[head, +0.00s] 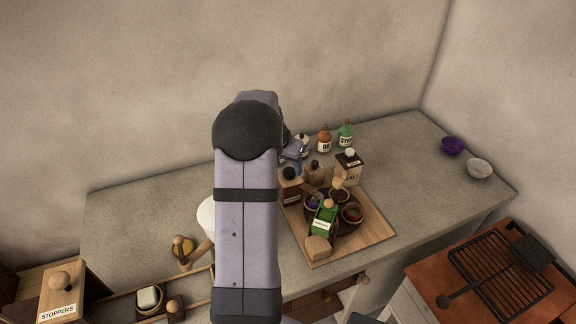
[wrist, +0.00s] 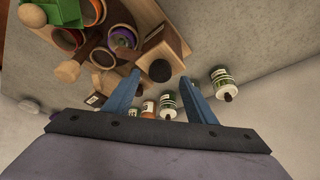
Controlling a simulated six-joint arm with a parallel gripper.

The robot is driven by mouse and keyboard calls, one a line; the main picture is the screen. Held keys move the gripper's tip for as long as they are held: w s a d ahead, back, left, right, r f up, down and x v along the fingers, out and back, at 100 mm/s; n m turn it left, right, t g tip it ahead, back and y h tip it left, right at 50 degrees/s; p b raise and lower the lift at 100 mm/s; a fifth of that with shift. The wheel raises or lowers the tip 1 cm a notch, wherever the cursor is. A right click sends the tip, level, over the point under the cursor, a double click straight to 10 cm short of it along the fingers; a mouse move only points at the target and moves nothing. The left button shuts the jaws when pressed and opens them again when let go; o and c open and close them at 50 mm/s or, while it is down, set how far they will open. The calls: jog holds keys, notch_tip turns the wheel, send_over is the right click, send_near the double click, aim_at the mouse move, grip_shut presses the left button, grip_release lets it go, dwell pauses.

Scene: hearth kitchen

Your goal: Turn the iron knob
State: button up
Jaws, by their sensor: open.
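No knob is plainly marked as iron. A dark round knob-like end (head: 443,301) shows at the front left of the stove's grill in the head view, and I cannot tell whether it is the iron knob. My gripper (wrist: 160,78) is open and empty in the wrist view, its blue fingers apart above the counter goods. In the head view my gripper (head: 298,160) is mostly hidden behind my arm, over the back of the counter and far from the stove. A dark round top (wrist: 160,70) on a wooden container lies between the fingertips in the wrist view.
An orange bottle (head: 324,140) and a green bottle (head: 345,135) stand behind. The stove (head: 425,273) with its black grill (head: 500,272) is at lower right. The counter's right part is mostly clear.

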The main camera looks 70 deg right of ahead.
aim_at(289, 173)
jog(key=shift+p+x, duration=0.3)
jog(key=shift+x, duration=1)
jog(key=c, duration=1)
jog(key=shift+c, duration=0.2)
jog(key=shift+f+b, duration=0.1)
jog(key=shift+b, duration=0.3)
